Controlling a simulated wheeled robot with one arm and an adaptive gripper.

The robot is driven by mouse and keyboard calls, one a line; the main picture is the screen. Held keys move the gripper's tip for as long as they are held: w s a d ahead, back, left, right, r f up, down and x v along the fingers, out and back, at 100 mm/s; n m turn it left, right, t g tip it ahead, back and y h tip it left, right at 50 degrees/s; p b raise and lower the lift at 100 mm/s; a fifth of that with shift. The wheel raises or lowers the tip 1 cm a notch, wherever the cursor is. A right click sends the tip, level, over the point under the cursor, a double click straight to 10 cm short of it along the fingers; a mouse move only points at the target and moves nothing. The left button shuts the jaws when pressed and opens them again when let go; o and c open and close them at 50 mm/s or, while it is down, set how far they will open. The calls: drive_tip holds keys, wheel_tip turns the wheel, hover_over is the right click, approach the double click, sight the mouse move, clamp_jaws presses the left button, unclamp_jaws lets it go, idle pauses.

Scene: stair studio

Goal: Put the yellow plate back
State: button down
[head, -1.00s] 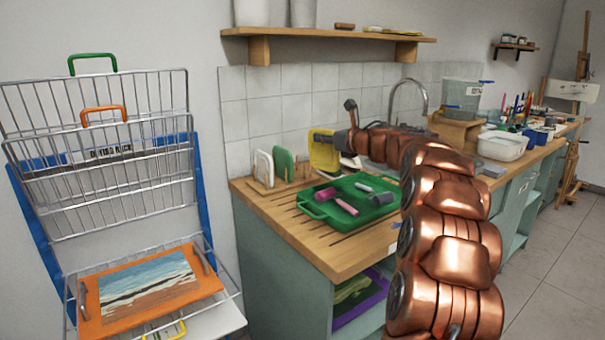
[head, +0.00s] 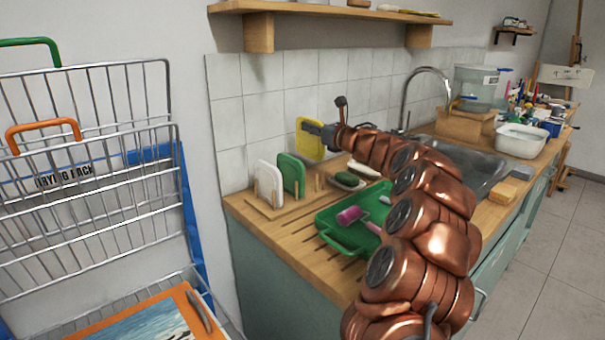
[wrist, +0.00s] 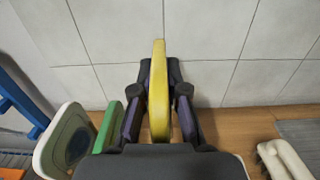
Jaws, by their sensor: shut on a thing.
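The yellow plate (head: 309,139) is upright in my gripper (head: 330,134), held above the counter close to the tiled wall. In the wrist view the plate (wrist: 159,75) is edge-on between the two fingers of my gripper (wrist: 160,100). A wooden rack (head: 266,207) with pegs stands on the counter, left of and below the plate. It holds a white plate (head: 268,180) and a green plate (head: 291,174) upright. The rack's pegs at the right of the green plate (head: 318,181) have no plate between them. The wrist view shows the white plate (wrist: 68,140) and green plate (wrist: 108,128) to the left.
The sink (head: 470,165) and tap (head: 430,75) are further right. A wire drying rack (head: 90,170) stands left. A shelf (head: 330,14) hangs above.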

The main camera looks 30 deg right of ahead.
sight(311, 158)
wheel_tip(311, 158, down, 9)
drive_tip(key=shift+f, duration=0.15)
drive_tip(key=shift+s+f, duration=0.1)
idle(0.4)
drive_tip(key=shift+f, duration=0.2)
drive_tip(key=c, duration=1.2)
unclamp_jaws()
drive_tip(key=shift+r, duration=0.1)
drive_tip(key=shift+r, duration=0.15)
drive_tip(key=s+d+b, duration=0.1)
drive_tip(key=s+b, duration=0.1)
drive_tip(key=s, duration=1)
drive_tip(key=shift+d, duration=0.35)
drive_tip(key=shift+w, duration=0.1)
